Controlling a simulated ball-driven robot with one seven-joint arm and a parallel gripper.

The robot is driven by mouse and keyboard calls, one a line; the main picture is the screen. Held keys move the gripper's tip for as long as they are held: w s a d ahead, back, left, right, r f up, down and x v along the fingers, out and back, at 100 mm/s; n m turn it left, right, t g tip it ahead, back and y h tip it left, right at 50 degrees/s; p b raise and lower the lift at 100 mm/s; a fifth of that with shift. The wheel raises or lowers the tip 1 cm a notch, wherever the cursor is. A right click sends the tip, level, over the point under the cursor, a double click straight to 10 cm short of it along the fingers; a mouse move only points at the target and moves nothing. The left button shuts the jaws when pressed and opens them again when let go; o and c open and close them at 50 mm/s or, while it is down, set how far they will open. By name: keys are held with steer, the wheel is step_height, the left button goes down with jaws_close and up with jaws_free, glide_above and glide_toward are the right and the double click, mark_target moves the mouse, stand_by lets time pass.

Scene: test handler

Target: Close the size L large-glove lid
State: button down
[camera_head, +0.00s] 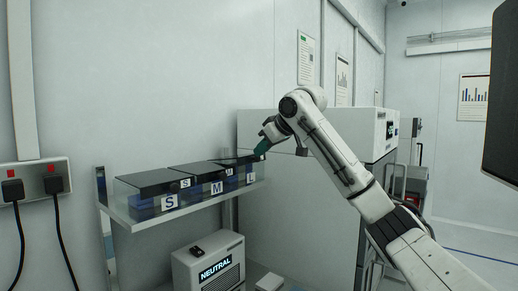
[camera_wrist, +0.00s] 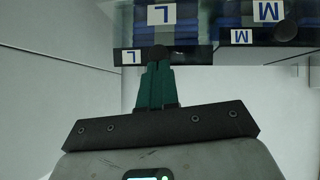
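In the head view, the size L glove box sits at the right end of the shelf, and its black lid (camera_head: 240,158) is partly covered by my gripper (camera_head: 262,149). The lid's exact tilt is hard to tell. In the wrist view, the dark lid strip with a small L label (camera_wrist: 131,57) lies just beyond my gripper's green fingers (camera_wrist: 158,66). The fingers look close together. Their tips meet a dark round knob (camera_wrist: 161,52) on the strip; I cannot tell if they grip it. The box's large L label (camera_wrist: 162,14) and blue contents show above.
The M box with its black lid (camera_head: 198,168) stands next to the L box, and the S box lid (camera_head: 150,181) is at the left end of the shelf (camera_head: 150,222). A white cabinet (camera_head: 290,205) stands behind my arm.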

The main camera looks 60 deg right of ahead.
steer(key=shift+s+a+f+t+h+b, duration=0.1)
steer(key=shift+f+t+h+b, duration=0.1)
steer(key=shift+f+t+b, duration=0.4)
steer(key=shift+s+a+f+t+h+b, duration=0.1)
steer(key=shift+f+t+h+b, duration=0.1)
steer(key=shift+f+b, duration=0.7)
steer(key=shift+f, duration=0.1)
